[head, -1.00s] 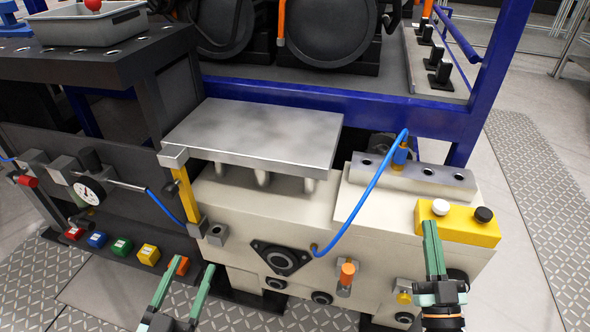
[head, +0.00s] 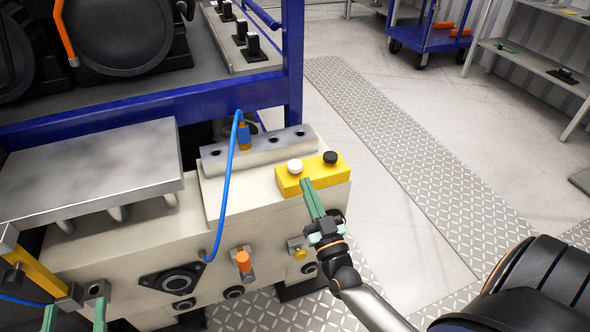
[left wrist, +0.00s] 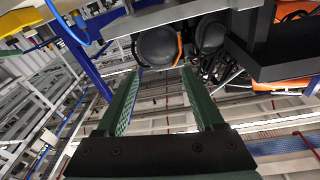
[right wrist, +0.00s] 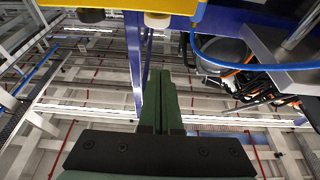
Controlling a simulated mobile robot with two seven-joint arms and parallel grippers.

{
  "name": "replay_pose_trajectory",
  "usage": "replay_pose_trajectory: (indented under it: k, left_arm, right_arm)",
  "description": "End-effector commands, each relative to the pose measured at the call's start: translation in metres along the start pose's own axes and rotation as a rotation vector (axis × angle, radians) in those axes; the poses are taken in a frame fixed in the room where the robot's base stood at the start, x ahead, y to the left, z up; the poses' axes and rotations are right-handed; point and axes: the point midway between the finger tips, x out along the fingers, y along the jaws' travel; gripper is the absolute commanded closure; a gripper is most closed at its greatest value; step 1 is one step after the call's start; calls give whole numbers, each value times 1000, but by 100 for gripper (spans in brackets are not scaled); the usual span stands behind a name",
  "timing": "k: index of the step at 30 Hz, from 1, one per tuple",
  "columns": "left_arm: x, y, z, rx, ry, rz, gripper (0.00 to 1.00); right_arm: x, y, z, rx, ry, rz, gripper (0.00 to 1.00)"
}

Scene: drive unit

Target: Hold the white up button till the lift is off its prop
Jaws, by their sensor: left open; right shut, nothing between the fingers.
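The white up button (head: 295,166) sits beside a black button (head: 330,157) on a yellow box (head: 312,178). My right gripper (head: 306,184) is shut and empty, its tips at the box's near edge, just short of the white button and apart from it. The white button shows above the fingers (right wrist: 158,80) in the right wrist view (right wrist: 157,20). The lift's grey plate (head: 90,170) is raised on posts. The yellow prop (head: 32,268) stands slanted under its corner bracket; I cannot tell whether they touch. My left gripper (head: 75,316) is open and empty at the bottom left.
A blue hose (head: 231,180) arches up from the cream housing (head: 150,245) left of the button box. A blue frame (head: 291,60) stands behind.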

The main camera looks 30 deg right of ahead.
Motion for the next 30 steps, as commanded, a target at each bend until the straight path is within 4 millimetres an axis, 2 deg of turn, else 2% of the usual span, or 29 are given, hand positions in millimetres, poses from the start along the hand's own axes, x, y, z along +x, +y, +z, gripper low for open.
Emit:
replay_pose_trajectory:
  k: [5,13,21,25,30]
  left_arm:
    - [1,-2,-20,26,87,0,31]
    - [-3,-3,-64,77,265,2,31]
    - [-21,1,-120,148,508,14,31]
    - [-32,4,-141,175,605,21,31]
    - [-42,7,-158,199,686,28,31]
  right_arm:
    - [36,0,0,0,6,0,100]
    - [90,0,1,-1,3,-1,100]
    - [78,0,23,-3,-1,-2,100]
    - [76,0,31,-2,-1,-2,100]
    - [74,0,36,-2,1,-1,100]
